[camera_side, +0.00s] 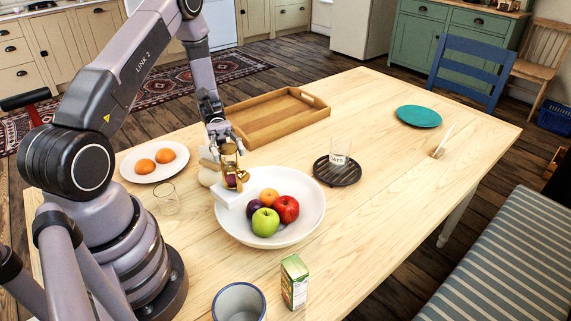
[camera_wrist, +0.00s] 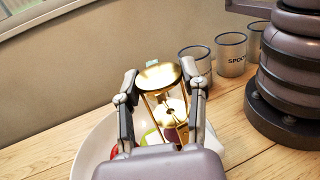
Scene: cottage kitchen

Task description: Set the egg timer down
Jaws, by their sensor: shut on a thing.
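The egg timer is a sand glass with gold end plates (camera_side: 230,150); its gold top also shows large in the wrist view (camera_wrist: 160,75). My gripper (camera_side: 224,150) is shut on it, with one finger on each side in the wrist view (camera_wrist: 162,105). The timer looks near upright, above the left part of a white fruit bowl (camera_side: 313,215). The bowl's rim shows behind my gripper in the wrist view (camera_wrist: 84,160). I cannot tell how far the timer's lower end is from what lies below it.
A white block (camera_side: 236,200) overlaps the bowl's left rim. Fruit fills the bowl's middle. The table's right half is mostly clear.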

